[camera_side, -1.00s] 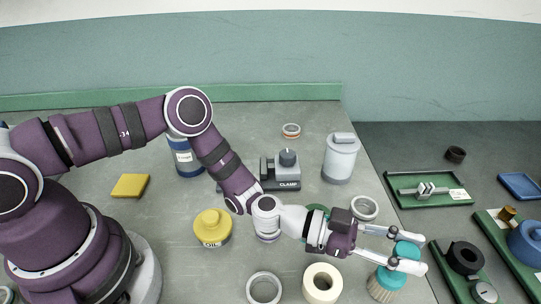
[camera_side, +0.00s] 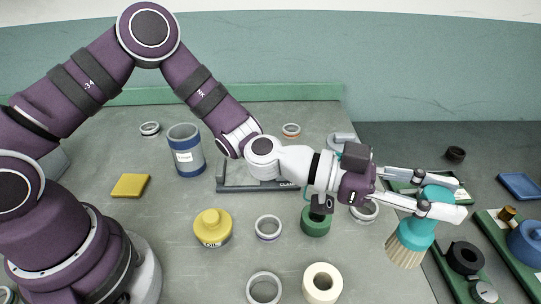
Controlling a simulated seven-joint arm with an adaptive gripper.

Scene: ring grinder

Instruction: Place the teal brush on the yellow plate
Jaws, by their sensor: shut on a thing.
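The teal brush (camera_side: 418,231) is at the right in the side view, with its pale bristles (camera_side: 404,252) pointing down and a little to the left. My gripper (camera_side: 440,204) is shut on the teal brush near its top and holds it raised above the table's right edge. The yellow plate (camera_side: 131,186), a small flat square, lies on the table at the left, far from my gripper. Nothing lies on it.
Between them stand a yellow oil pot (camera_side: 212,229), a blue-banded can (camera_side: 186,150), a green-based item (camera_side: 316,221), a cream roll (camera_side: 322,284) and several rings. A dark clamp base (camera_side: 240,178) lies behind my forearm. Green trays (camera_side: 452,262) are at the right.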

